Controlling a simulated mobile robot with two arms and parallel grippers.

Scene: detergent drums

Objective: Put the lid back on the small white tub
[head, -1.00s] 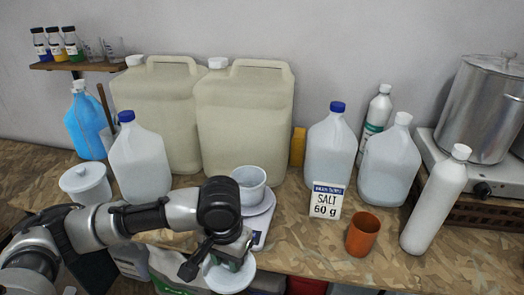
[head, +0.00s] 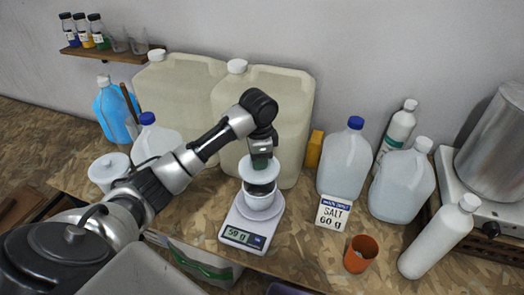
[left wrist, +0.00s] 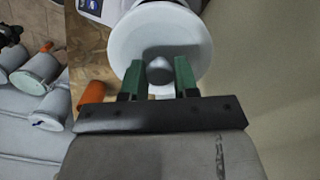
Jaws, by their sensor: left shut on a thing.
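The small white tub (head: 260,199) stands upright on a white kitchen scale (head: 231,222) whose display reads about 59 g. Its round white lid (head: 250,170) is held right over the tub's mouth, hiding part of the rim. I cannot tell whether lid and rim touch. My left gripper (head: 262,158) points down and is shut on the lid's knob. In the left wrist view, the green fingers grip the grey-looking knob (left wrist: 160,70) at the middle of the lid (left wrist: 135,35). My right gripper is not in view.
Large cream canisters (head: 290,110) stand close behind the scale. A salt card (head: 333,212), an orange cup (head: 361,254) and white bottles (head: 440,240) are to the right. The bench's front edge is near the scale.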

